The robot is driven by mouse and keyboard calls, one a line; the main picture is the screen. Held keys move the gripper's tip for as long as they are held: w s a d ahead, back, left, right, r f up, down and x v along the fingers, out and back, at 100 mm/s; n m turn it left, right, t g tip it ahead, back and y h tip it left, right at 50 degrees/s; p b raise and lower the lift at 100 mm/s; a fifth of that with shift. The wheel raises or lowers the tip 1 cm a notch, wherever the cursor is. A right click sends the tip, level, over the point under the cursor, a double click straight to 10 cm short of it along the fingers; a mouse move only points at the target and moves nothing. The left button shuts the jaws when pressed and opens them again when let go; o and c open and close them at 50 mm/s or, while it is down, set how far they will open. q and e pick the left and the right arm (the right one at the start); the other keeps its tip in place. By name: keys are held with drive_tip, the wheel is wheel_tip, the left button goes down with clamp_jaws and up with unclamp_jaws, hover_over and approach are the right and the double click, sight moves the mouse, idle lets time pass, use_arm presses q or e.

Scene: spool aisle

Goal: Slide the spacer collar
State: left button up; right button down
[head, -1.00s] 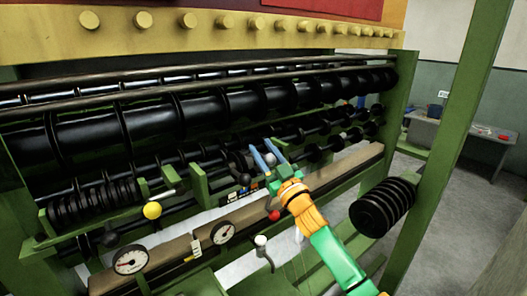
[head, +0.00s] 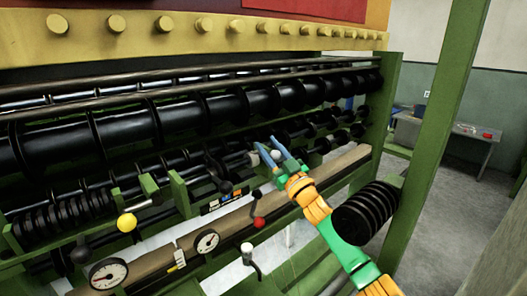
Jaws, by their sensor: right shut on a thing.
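My right gripper (head: 272,152) reaches in from the lower right to the shafts of the green machine. Its two blue fingers are closed around a small pale grey piece (head: 276,155), which looks like the spacer collar but is mostly hidden by the fingers. Dark discs on the same row of shafts (head: 322,145) show to the right of the gripper. My left gripper is out of view.
A red-knobbed lever (head: 258,222) stands below left of my gripper. A yellow-knobbed lever (head: 127,222) and dial gauges (head: 207,241) are further left. A black ribbed spool (head: 366,212) sits close to my right arm. A green post (head: 437,120) rises at the right, with open floor beyond.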

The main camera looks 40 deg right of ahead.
sight(277, 161)
drive_tip(key=shift+a, duration=0.35)
drive_tip(key=shift+c, duration=2.3)
unclamp_jaws()
drive_tip(key=shift+a, duration=0.1)
drive_tip(key=shift+s+f, duration=0.25)
drive_tip(key=b+v, duration=0.2)
drive_tip(key=v, duration=0.4)
drive_tip(key=shift+s+b, duration=0.3)
